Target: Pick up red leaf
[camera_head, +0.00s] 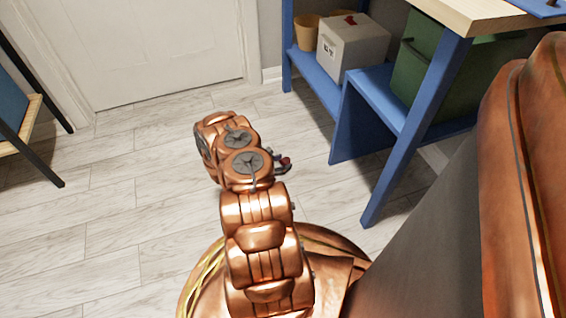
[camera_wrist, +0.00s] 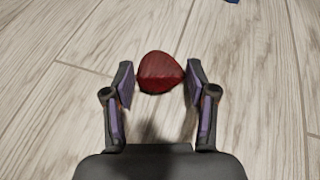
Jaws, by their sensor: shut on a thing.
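The red leaf (camera_wrist: 160,72) shows in the wrist view as a dark red, rounded shape between the tips of my gripper (camera_wrist: 160,84). Both fingertips press on its sides, so my gripper is shut on it. Wooden floor shows behind and around the leaf. In the head view my gripper (camera_head: 284,164) is mostly hidden behind my copper arm. A small dark red patch shows at its end, likely the leaf.
A white door (camera_head: 160,45) is at the back. A dark-legged stand (camera_head: 30,125) is at left. The floor between is clear.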

